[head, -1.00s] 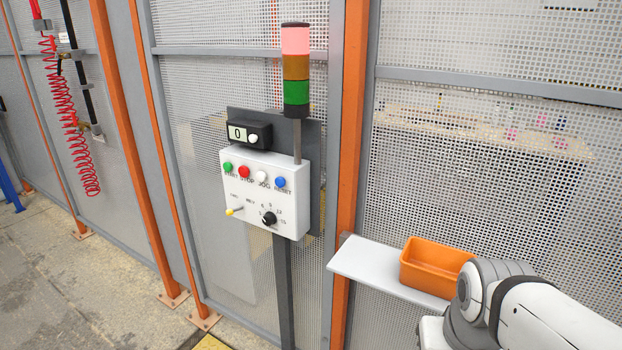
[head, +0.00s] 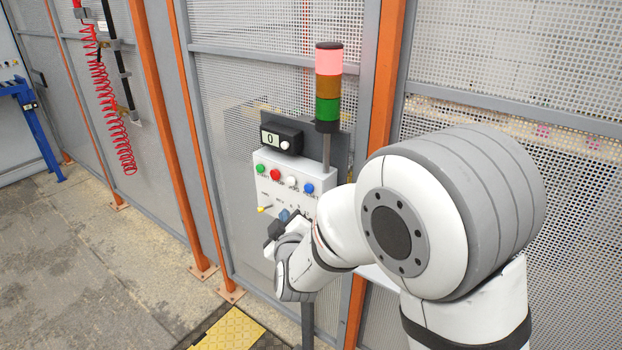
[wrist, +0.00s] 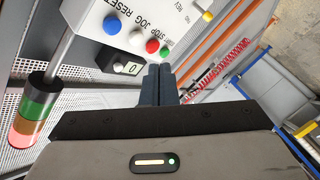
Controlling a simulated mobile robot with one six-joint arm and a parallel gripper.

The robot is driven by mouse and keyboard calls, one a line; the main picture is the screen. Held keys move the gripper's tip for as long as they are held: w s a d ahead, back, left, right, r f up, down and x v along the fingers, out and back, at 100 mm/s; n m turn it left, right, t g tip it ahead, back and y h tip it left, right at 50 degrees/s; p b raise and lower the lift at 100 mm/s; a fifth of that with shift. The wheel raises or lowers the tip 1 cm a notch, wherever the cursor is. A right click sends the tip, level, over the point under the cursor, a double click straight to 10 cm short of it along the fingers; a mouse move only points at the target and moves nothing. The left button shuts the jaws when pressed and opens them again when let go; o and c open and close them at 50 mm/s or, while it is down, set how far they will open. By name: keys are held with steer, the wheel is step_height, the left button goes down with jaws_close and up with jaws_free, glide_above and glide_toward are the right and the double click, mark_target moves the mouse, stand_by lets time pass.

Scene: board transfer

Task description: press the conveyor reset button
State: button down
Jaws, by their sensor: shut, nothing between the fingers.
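The white control box (head: 281,188) carries a row of green, red, white and blue buttons. The blue button (head: 309,188) is at the right end, and its label reads RESET in the wrist view, where the button (wrist: 112,25) shows at upper left. My gripper (head: 286,214) is in front of the lower part of the box. In the wrist view my gripper (wrist: 159,67) has its dark fingers together and empty, below and right of the blue button in the picture. I cannot tell the gap to the panel.
A display (head: 281,137) reading 0 sits above the box. A light tower (head: 328,88) stands beside it, its top section pink. Orange posts (head: 177,140) and mesh fencing surround the box. A yellow floor plate (head: 229,330) lies below; floor to the left is clear.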

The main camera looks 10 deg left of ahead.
mark_target(309, 188)
steer(key=shift+s+a+r+n+t, duration=0.15)
steer(key=shift+s+a+n+t, duration=0.05)
steer(key=shift+a, duration=0.25)
steer(key=shift+s+a+r+n+t, duration=0.1)
steer(key=shift+s+a+n+t, duration=0.1)
steer(key=shift+a, duration=0.2)
steer(key=shift+w+d, duration=0.1)
steer(key=shift+w, duration=0.1)
steer(key=w+d, duration=0.3)
steer(key=w, duration=0.5)
steer(key=shift+d, duration=0.15)
steer(key=shift+w, duration=0.15)
stand_by(1.4)
steer(key=shift+w+d+b, duration=0.15)
steer(key=shift+w+b, duration=0.05)
steer(key=shift+b, duration=0.15)
